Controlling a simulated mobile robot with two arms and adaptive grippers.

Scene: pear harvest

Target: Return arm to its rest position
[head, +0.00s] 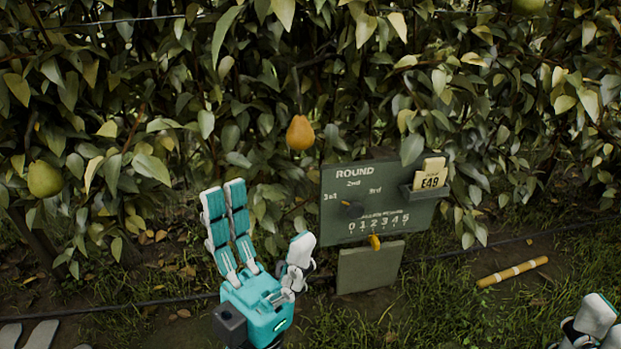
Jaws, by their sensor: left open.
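My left gripper (265,215) is teal and white and stands in the lower middle of the head view. Its two long fingers point up and its thumb is spread to the right, so it is open, with nothing seen between the fingers. An orange-yellow pear (300,133) hangs above and to the right of it, apart from the fingers. A green pear (45,179) hangs at the far left. Part of my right gripper (596,316) shows at the bottom right corner; its fingers are mostly cut off by the frame.
A dark green board (335,210) marked ROUND, with a dial, a yellow knob (375,242) and a card (430,173) reading E49, stands right of the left gripper. A yellow banded stick (512,271) lies on the ground. Dense leaves fill the back.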

